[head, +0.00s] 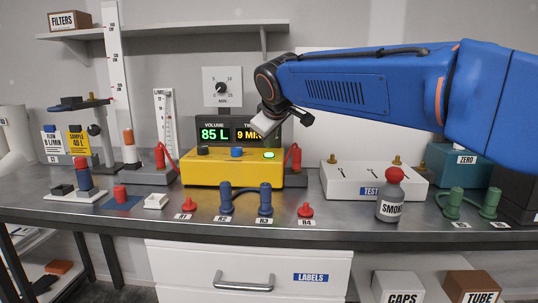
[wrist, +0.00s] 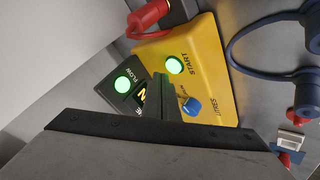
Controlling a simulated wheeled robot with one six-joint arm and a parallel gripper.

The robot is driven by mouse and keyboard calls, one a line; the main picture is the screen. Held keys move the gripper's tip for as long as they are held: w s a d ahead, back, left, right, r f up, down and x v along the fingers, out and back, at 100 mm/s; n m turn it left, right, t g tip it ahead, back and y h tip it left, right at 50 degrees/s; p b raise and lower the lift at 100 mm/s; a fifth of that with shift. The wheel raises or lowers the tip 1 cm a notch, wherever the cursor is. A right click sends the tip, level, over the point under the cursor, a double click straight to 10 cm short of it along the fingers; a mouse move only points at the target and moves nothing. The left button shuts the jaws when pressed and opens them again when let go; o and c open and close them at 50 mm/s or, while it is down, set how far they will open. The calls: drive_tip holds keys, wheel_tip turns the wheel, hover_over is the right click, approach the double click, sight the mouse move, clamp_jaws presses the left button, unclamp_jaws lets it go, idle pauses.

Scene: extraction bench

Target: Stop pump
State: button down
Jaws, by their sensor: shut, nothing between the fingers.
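The yellow pump (head: 215,175) stands at the back of the bench. Its display (head: 213,134) reads 85 L, with a partly covered reading of 9 minutes beside it. The green START button (head: 268,155) is lit on its right top; it also glows in the wrist view (wrist: 174,65). A blue knob (head: 236,152) and a black knob (head: 203,150) sit to its left. A green FLOW light (wrist: 122,84) is lit in the wrist view. My gripper (wrist: 164,82) is shut and empty, over the pump near START and the blue knob; I cannot tell if it touches.
Red plugs (head: 160,157) (head: 294,158) stand at both ends of the pump. A blue hose piece (head: 264,200) and red caps (head: 187,205) lie in front. A white TEST block (head: 345,182) and a SMOKE bottle (head: 389,205) stand to the right.

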sight(270, 154)
drive_tip(key=shift+f, duration=0.15)
drive_tip(key=shift+f, duration=0.25)
drive_tip(key=shift+f, duration=0.45)
idle(1.0)
drive_tip(key=shift+r, duration=0.85)
drive_tip(key=shift+r, duration=2.5)
